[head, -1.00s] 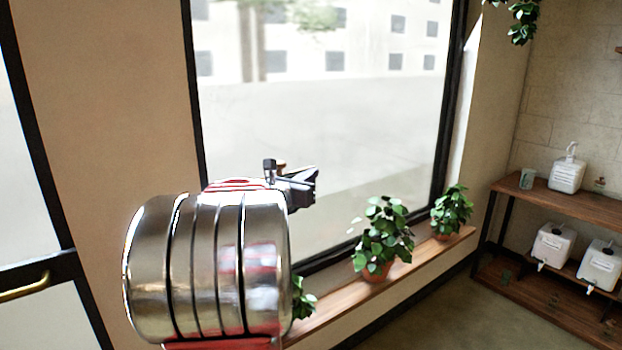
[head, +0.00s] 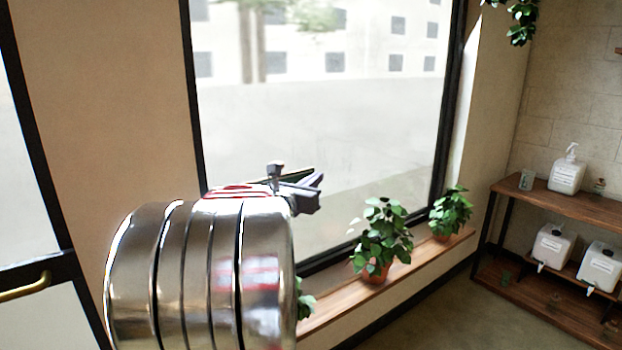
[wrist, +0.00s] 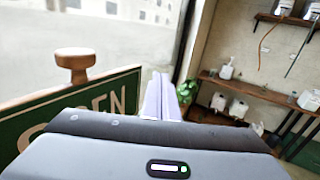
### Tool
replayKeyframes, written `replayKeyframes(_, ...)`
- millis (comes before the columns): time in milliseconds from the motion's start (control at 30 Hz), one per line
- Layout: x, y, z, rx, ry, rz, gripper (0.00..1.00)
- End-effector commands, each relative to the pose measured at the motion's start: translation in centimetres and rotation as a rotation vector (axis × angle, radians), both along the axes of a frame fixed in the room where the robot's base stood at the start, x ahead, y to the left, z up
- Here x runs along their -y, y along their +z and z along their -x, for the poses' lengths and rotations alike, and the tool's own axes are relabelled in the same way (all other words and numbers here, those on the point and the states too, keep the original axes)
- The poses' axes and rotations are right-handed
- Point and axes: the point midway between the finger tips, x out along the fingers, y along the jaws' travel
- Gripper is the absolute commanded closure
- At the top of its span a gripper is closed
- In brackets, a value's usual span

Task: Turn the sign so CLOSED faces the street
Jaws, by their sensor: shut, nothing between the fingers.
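The sign (wrist: 85,108) is a dark green board with a light wooden edge, at the left of the wrist view. The side facing my wrist camera has pale letters that read as OPEN, partly hidden by my gripper body. A round wooden knob (wrist: 75,62) stands at its top edge. In the head view only a thin green strip of the sign (head: 298,175) shows behind my gripper (head: 316,192). My gripper's fingers (wrist: 160,97) are shut and empty, just right of the sign's edge in the wrist view; I cannot tell whether they touch it.
The large street window (head: 330,130) is behind the gripper. Potted plants (head: 378,238) stand on the wooden sill (head: 335,308). A shelf (head: 555,203) with white dispensers (head: 566,175) is at the right. A door with a brass handle (head: 25,287) is at the far left.

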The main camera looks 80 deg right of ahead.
Motion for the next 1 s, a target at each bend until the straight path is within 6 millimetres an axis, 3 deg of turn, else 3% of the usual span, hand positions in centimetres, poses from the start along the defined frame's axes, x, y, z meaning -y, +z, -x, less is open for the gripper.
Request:
replayKeyframes(600,-6.5,0.0,6.5,0.000,-0.002,0.001,1.00)
replayKeyframes(1000,-7.4,0.0,7.2,0.000,0.002,-0.001,1.00)
